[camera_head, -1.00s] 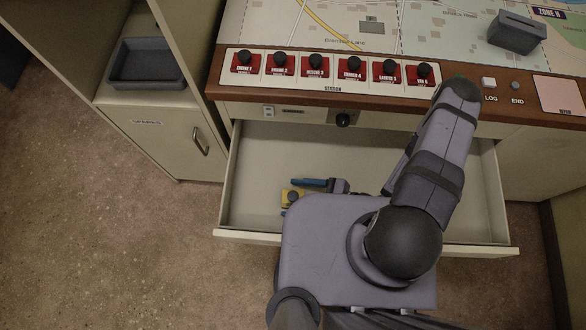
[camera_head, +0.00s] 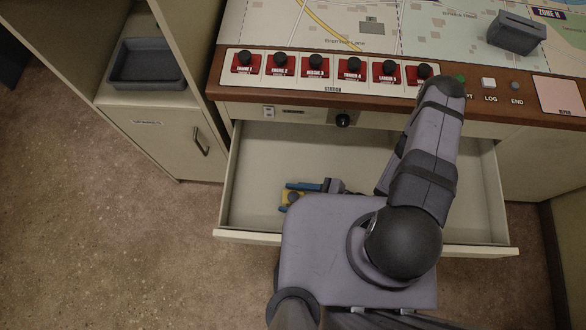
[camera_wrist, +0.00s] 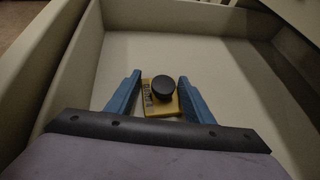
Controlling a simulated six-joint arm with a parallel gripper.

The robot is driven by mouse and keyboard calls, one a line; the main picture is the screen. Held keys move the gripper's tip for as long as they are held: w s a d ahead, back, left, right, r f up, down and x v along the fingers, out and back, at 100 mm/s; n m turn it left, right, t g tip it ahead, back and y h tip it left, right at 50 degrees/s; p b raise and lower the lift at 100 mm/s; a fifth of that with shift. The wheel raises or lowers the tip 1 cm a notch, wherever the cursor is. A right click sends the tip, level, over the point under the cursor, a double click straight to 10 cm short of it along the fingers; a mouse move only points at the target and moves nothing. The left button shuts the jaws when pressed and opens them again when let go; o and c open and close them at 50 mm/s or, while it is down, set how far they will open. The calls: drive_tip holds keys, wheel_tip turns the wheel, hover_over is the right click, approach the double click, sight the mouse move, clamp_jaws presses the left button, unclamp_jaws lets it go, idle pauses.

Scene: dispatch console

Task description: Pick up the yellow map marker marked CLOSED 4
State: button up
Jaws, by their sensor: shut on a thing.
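The yellow map marker (camera_wrist: 149,105) with a dark round knob (camera_wrist: 164,88) lies in the open drawer (camera_head: 270,160). Its label is too small to read. In the wrist view my gripper (camera_wrist: 157,88) has a blue finger on each side of the marker and is shut on it. My arm hides part of the drawer and of the gripper.
A row of red markers with black knobs (camera_head: 316,69) stands along the console edge (camera_head: 225,83). A grey tray (camera_head: 147,84) sits on the cabinet at left. A dark grey box (camera_head: 517,35) stands on the map. The drawer walls surround my gripper; its visible floor is otherwise clear.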

drive_tip(key=shift+r+p, duration=0.35)
drive_tip(key=shift+c, duration=1.2)
wheel_tip(320, 180, up, 9)
drive_tip(key=p, duration=0.8)
drive_tip(key=shift+r+p, duration=0.15)
drive_tip(key=shift+p, duration=0.2)
drive_tip(key=shift+w, duration=0.1)
